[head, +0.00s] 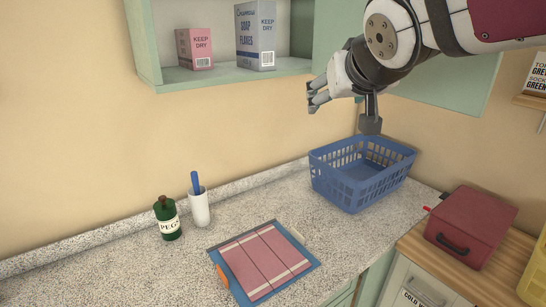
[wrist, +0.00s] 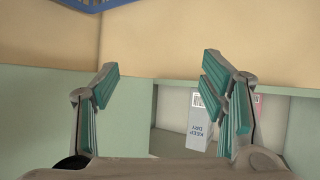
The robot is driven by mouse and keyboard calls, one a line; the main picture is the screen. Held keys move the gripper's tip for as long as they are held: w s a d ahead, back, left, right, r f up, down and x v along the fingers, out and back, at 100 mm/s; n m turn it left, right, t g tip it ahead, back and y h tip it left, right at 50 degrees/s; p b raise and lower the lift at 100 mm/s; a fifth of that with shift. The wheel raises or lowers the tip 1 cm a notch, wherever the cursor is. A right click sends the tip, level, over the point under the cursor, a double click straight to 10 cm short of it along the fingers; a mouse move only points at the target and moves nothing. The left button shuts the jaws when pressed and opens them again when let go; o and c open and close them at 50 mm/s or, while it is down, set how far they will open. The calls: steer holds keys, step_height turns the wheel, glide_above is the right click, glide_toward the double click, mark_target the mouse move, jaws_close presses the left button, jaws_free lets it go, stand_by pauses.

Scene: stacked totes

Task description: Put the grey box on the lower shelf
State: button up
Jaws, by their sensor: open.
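The grey box (head: 255,35), marked "Soap Flakes" and "Keep Dry", stands upright on the bottom board (head: 225,73) of an open wall cabinet. A smaller pink box (head: 194,48) stands left of it. Any board above is out of view. My gripper (head: 312,97) is open and empty, right of the cabinet and a little lower than the grey box. In the wrist view, which looks upside down, the open fingers (wrist: 160,80) stand wide apart. The grey box (wrist: 197,122) shows beyond them, near the right finger, apart from both and partly hidden.
A blue basket (head: 350,188) stands on the speckled counter (head: 110,265) below my arm. A green bottle (head: 168,218), a white cup (head: 200,208) and a blue tray (head: 310,262) with pink slabs are further left. A dark red box (head: 470,226) sits right. The cabinet's side edges are close.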

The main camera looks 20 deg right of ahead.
steer(key=s+a+f+n+g+y, duration=0.1)
steer(key=s+a+f+g, duration=0.2)
steer(key=s+f, duration=0.3)
steer(key=s+a+f+n+g+y, duration=0.1)
steer(key=s+a+f+g, duration=0.1)
steer(key=s+a+f, duration=0.2)
steer(key=s+f, duration=0.3)
steer(key=s, duration=0.5)
steer(key=shift+s+g+y, duration=0.3)
steer(key=shift+g+y, duration=0.1)
steer(key=shift+w+a, duration=0.1)
steer(key=w+f+b, duration=0.1)
steer(key=w, duration=0.1)
steer(key=w+f+b, duration=0.1)
steer(key=f+b, duration=0.1)
steer(key=shift+w+f, duration=0.15)
steer(key=shift+w, duration=0.2)
